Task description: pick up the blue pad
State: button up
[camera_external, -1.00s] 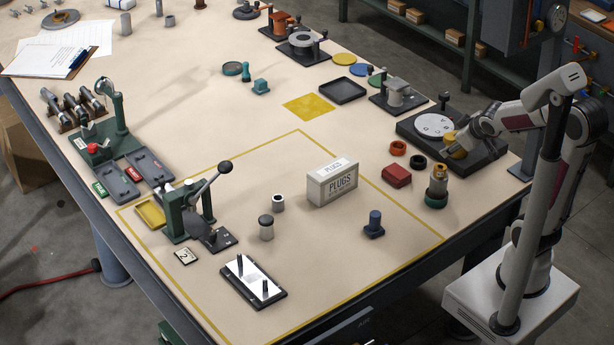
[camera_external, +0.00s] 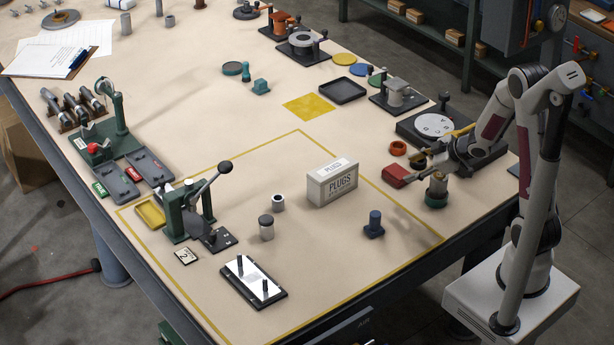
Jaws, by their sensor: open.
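The blue pad (camera_external: 359,69) is a flat round disc lying on the table at the back right. It lies between a yellow disc (camera_external: 344,58) and a green disc (camera_external: 377,77). My gripper (camera_external: 420,162) is open at the right side of the table, low over the area between the red block and the dial plate. It is well apart from the blue pad, which lies farther back and to the left. The fingers look empty, but they are small and partly blurred into the dark parts behind them.
A grey fixture (camera_external: 396,92) and a black tray (camera_external: 343,91) stand close to the discs.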

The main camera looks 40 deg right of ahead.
aim_at(375, 219)
jog(key=a+f+y, duration=0.1)
jog(key=s+a+f+n+y, duration=0.1)
jog(key=a+f, duration=0.1)
jog(key=a+f+y, duration=0.1)
jog(key=a+f, duration=0.1)
jog(key=shift+s+f+n+g+y, duration=0.15)
jog(key=shift+f+n+g+y, duration=0.15)
jog(key=shift+y, duration=0.1)
jog(key=s+a+y, duration=0.1)
jog(key=s+a+f+y, duration=0.1)
jog(key=a, duration=0.1)
jog(key=s+a+f+y, duration=0.1)
jog(key=shift+s+a+n+g+y, duration=0.2)
jog(key=shift+a+n+g+y, duration=0.1)
jog(key=shift+g+y, duration=0.1)
jog(key=shift+s+a+y, duration=0.4)
jog(key=shift+x, duration=1.3)
jog(key=shift+a, duration=0.15)
jog(key=shift+x, duration=2.55)
jog(key=shift+s+a+r, duration=0.1)
jog(key=shift+s+r, duration=0.05)
